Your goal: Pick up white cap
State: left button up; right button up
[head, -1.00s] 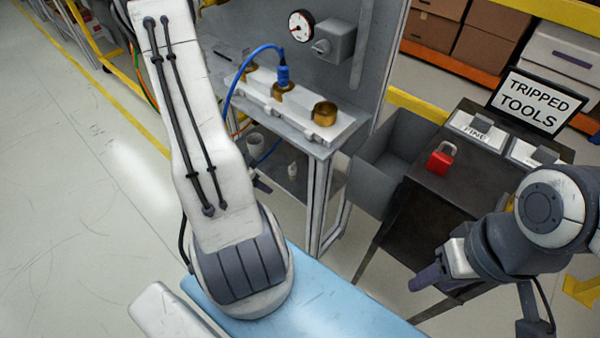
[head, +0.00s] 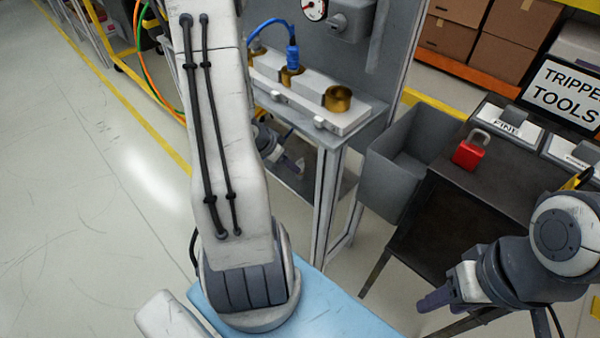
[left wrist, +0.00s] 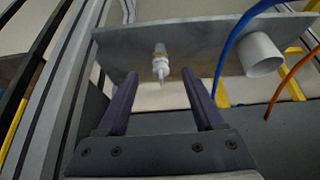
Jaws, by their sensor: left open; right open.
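A small white fitting with a narrow tip (left wrist: 160,65), which looks like the white cap, shows in the left wrist view against a grey shelf plate (left wrist: 115,50). My left gripper (left wrist: 160,75) is open, and its two dark fingers reach toward the fitting, one on each side in the picture. I cannot tell whether they touch it. In the head view my left gripper (head: 288,160) is at the lower shelf of the workstation, partly behind my arm; the fitting is hard to make out there. My right gripper (head: 435,298) is open and empty, low at the right.
A white hollow cylinder (left wrist: 263,55) and blue (left wrist: 232,45) and orange (left wrist: 290,75) cables lie right of the fitting in the wrist view. The workstation's frame post (head: 325,205) stands beside my left gripper. A grey bin (head: 395,175) and a red padlock (head: 470,150) are farther right.

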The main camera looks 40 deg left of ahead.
aim_at(298, 160)
pick_arm(q)
jog(key=shift+w+d, duration=0.1)
jog(key=shift+w, duration=1.2)
jog(key=b+x, duration=0.3)
jog(key=x, duration=0.2)
jog(key=shift+w+f, duration=0.15)
grip_shut()
